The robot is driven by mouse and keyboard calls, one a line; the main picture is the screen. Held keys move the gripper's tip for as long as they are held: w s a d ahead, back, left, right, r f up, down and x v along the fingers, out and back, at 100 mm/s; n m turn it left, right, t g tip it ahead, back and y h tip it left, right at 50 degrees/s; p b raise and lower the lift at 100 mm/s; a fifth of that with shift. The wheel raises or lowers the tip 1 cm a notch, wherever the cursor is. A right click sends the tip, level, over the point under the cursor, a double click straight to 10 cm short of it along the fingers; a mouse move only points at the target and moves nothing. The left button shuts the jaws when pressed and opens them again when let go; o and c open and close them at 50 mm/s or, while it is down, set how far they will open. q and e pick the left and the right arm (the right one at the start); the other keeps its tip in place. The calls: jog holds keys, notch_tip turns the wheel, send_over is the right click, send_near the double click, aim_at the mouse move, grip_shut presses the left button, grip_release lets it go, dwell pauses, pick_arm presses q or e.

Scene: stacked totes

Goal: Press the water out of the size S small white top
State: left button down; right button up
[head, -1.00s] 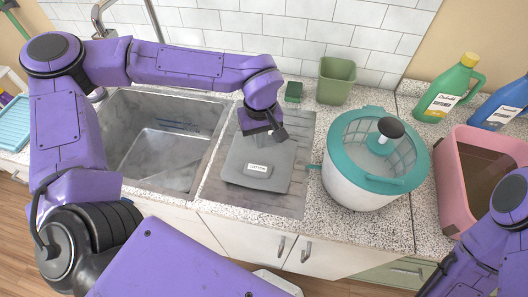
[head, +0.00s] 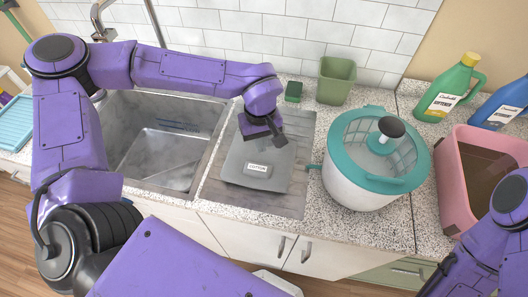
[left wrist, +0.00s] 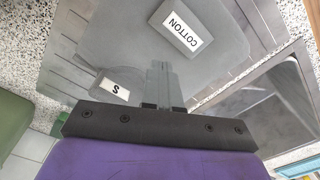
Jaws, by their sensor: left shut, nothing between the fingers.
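A grey folded top (head: 245,160) with a white COTTON label lies flat on the ribbed drainboard (head: 215,190) right of the sink. It looks grey rather than white. In the left wrist view the top (left wrist: 225,65) shows the COTTON label and a second label reading S. My left gripper (head: 278,140) points down over the top's back part, shut with nothing held. In the left wrist view its closed fingers (left wrist: 160,72) lie over the cloth. I cannot tell whether they touch it. My right gripper is not in view; only part of that arm shows.
The sink (head: 165,150) is left of the drainboard. A white and teal spinner tub (head: 365,180) stands to the right, then a pink basin (head: 455,190). A green sponge (head: 293,92), a green pot (head: 336,80) and a green softener bottle (head: 445,95) stand at the back.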

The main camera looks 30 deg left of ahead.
aim_at(260, 156)
pick_arm(q)
jog(key=shift+f, duration=1.25)
dwell(1.4)
jog(key=shift+s+f+p, duration=0.25)
jog(key=shift+f+p, duration=0.05)
jog(key=shift+p, duration=0.45)
dwell(1.4)
notch_tip(260, 156, up, 4)
jog(key=p, duration=0.4)
jog(key=shift+w+f, duration=0.15)
jog(key=shift+f, duration=0.05)
notch_tip(260, 156, up, 2)
jog(key=shift+r+p, duration=0.2)
jog(key=shift+p, duration=0.75)
jog(key=shift+w+r, duration=0.1)
jog(key=shift+r, duration=1.1)
